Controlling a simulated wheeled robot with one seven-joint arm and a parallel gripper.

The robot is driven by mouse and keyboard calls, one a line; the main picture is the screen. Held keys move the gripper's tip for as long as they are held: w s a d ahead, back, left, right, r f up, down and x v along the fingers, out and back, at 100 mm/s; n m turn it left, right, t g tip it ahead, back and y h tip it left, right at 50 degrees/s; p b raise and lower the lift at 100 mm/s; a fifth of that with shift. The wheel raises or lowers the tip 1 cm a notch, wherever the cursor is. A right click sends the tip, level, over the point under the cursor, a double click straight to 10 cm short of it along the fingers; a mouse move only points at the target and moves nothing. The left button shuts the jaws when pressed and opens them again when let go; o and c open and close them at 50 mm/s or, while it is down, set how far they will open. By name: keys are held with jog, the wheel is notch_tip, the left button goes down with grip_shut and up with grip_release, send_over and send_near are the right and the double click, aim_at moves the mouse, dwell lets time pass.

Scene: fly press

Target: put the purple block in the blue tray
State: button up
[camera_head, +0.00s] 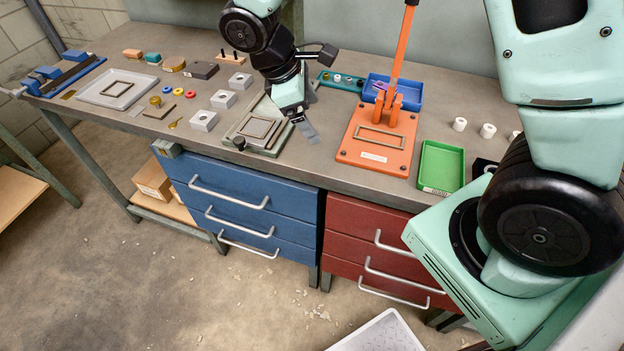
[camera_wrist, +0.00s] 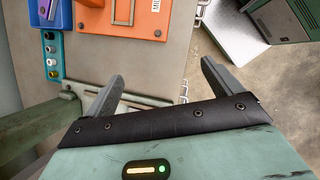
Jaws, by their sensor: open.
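The blue tray (camera_head: 410,90) stands at the back of the bench, behind the orange fly press. A small purple block (camera_head: 381,86) shows inside the tray, partly hidden by the press lever. In the wrist view the blue tray (camera_wrist: 65,16) is cut off at the top left, with a purplish piece (camera_wrist: 45,9) in it. My gripper (camera_head: 304,126) is over the bench left of the press, beside the grey plate fixture. Its fingers (camera_wrist: 162,78) are apart with nothing between them.
The orange press (camera_head: 375,158) with its upright lever stands between the tray and the bench front. A green tray (camera_head: 441,165) is to its right. A teal rack (camera_head: 341,80) with small knobs adjoins the blue tray. Grey blocks (camera_head: 203,120) and a frame fixture (camera_head: 257,128) lie left.

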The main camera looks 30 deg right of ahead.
jog(key=s+a+r+m+y, duration=0.1)
jog(key=s+a+r, duration=0.1)
jog(key=s+a, duration=0.2)
jog(key=s+a+r+m+y, duration=0.1)
jog(key=s+a+r+y, duration=0.1)
jog(key=s, duration=0.8)
jog(key=s+a+r+m+t+y, duration=0.1)
jog(key=s+a+r+m+y, duration=0.1)
jog(key=s+a, duration=0.3)
jog(key=shift+s+a+r, duration=0.3)
jog(key=shift+s+r, duration=0.1)
jog(key=shift+s, duration=0.5)
